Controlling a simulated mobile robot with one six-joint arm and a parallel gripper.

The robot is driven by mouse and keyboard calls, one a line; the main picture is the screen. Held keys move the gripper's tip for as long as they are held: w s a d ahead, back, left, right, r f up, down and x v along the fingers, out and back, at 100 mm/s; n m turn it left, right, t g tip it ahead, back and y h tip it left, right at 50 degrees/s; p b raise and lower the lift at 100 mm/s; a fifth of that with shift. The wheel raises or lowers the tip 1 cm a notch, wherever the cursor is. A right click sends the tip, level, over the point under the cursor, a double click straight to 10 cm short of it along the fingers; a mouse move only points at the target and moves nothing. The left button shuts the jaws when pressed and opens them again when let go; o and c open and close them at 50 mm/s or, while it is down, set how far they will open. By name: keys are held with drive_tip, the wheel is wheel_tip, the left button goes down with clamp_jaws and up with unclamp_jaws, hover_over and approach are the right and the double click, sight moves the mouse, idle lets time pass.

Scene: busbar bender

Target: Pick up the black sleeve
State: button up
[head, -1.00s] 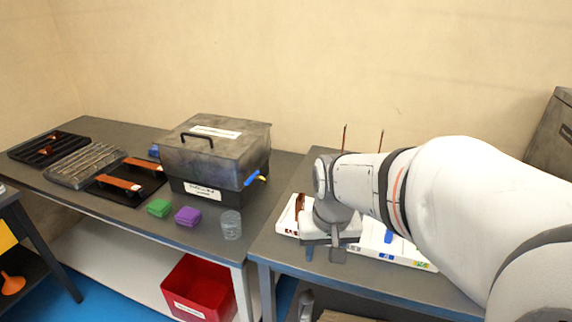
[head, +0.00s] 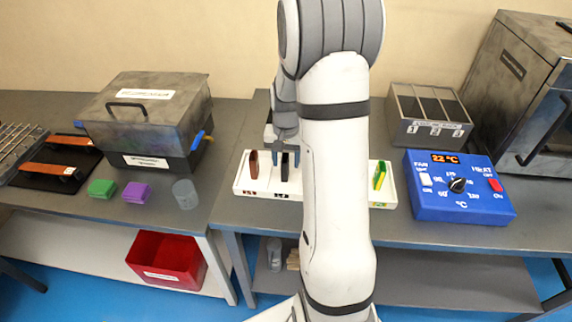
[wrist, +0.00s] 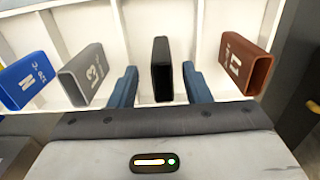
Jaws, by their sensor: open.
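The black sleeve (wrist: 161,70) stands upright in a slot of the white rack (wrist: 211,50) in the wrist view. In the head view the black sleeve (head: 285,168) shows just below my gripper. My gripper (wrist: 159,84) is open, with one blue finger on each side of the black sleeve and a gap visible to both. In the head view my gripper (head: 285,150) is above the rack, partly hidden by my arm.
A brown sleeve (wrist: 243,63) stands right of the black one in the wrist view. A grey sleeve (wrist: 87,74) and a blue sleeve (wrist: 29,80) stand to its left. A blue heat control box (head: 458,187) and a grey divided bin (head: 429,115) stand right of the rack.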

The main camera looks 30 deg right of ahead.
sight(285, 169)
wheel_tip(285, 169, down, 4)
drive_tip(key=shift+a+f+p, duration=0.15)
drive_tip(key=shift+f+p, duration=0.05)
drive_tip(key=shift+p, duration=0.2)
clamp_jaws()
